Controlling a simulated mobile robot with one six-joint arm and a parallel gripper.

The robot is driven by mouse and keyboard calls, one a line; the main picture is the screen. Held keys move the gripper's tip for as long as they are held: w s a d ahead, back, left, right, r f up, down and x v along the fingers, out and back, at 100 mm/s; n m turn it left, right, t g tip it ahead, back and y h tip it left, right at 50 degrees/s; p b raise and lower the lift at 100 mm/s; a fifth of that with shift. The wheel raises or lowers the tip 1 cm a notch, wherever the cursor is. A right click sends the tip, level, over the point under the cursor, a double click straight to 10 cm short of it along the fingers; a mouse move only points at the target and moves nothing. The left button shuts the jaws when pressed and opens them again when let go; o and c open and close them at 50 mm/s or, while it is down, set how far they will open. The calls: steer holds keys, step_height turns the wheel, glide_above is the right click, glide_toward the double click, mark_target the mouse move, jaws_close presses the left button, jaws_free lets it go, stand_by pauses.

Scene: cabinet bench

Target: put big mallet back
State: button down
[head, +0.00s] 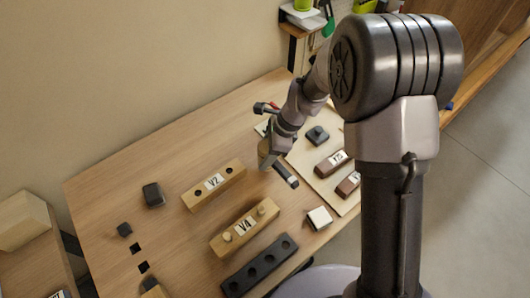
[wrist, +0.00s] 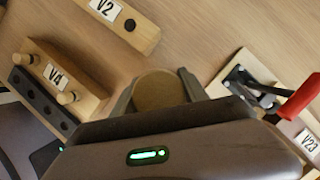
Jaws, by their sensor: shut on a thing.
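My gripper (head: 272,162) is low over the middle of the bench, right of the V2 block. In the wrist view its two fingers (wrist: 157,88) are shut on a round tan wooden piece, seen end-on, which I take to be the big mallet (wrist: 158,92). In the head view a bit of tan wood, the mallet (head: 264,151), shows beside the fingers. The rest of the mallet is hidden, and I cannot tell whether it touches the bench.
Wooden blocks V2 (head: 213,186) and V4 (head: 245,228) and a dark holed bar (head: 259,265) lie left and front. A pale board (head: 346,207) with labelled brown blocks is right. A red-handled clamp (wrist: 298,96) stands nearby.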

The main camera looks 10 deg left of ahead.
stand_by(0.4)
steer(key=shift+f+b, duration=0.3)
steer(key=shift+f, duration=0.05)
steer(key=shift+f+b, duration=0.85)
steer(key=shift+f, duration=0.3)
stand_by(1.0)
steer(key=c, duration=0.5)
jaws_free()
steer(key=shift+o, duration=0.7)
steer(key=shift+r, duration=0.1)
steer(key=p+v, duration=0.3)
steer(key=shift+w+r, duration=0.1)
steer(key=shift+r, duration=0.2)
steer(key=shift+p+v, duration=1.3)
steer(key=shift+v, duration=0.3)
steer(key=shift+d, duration=0.1)
